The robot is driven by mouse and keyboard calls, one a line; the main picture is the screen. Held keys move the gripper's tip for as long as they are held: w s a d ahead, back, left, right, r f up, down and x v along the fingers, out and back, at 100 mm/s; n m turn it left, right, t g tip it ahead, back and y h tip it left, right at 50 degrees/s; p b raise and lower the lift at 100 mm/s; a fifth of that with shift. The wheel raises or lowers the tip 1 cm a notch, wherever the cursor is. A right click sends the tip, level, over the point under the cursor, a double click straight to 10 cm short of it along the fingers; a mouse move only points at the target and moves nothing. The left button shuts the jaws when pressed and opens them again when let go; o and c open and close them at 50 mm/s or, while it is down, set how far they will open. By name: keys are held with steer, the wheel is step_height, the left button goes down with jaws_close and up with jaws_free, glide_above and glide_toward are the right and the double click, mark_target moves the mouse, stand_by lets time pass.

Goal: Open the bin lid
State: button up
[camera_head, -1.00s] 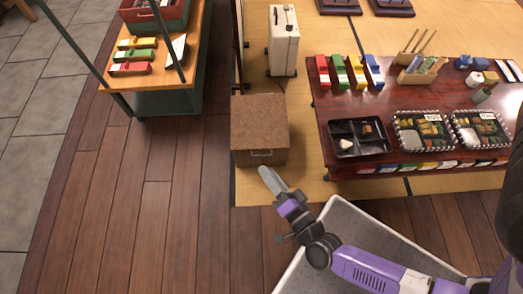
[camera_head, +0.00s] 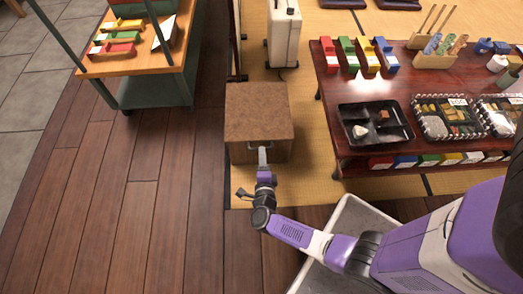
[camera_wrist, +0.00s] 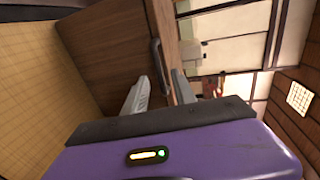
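The bin is a brown box (camera_head: 240,150) with a flat, speckled brown lid (camera_head: 258,110) that lies shut on top. A metal handle (camera_wrist: 156,62) is on the bin's front face, near the lid's front edge. My gripper (camera_head: 263,153) is at this handle, in front of the bin. In the wrist view, my gripper (camera_wrist: 161,76) has its two grey fingers apart, with the handle's near end lying between or just beyond the tips. I cannot tell whether the fingers touch it. In the head view, the gripper hides part of the handle.
A low, dark red table (camera_head: 360,90) with a black divided tray (camera_head: 375,124) stands right of the bin. A wooden-topped cart (camera_head: 150,65) is at the upper left, and a white case (camera_head: 284,35) stands behind the bin. The wooden floor (camera_head: 140,210) at the left is clear.

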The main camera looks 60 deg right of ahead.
steer(key=shift+b+x, duration=0.65)
steer(key=shift+x, duration=1.45)
steer(key=shift+c, duration=0.3)
jaws_close()
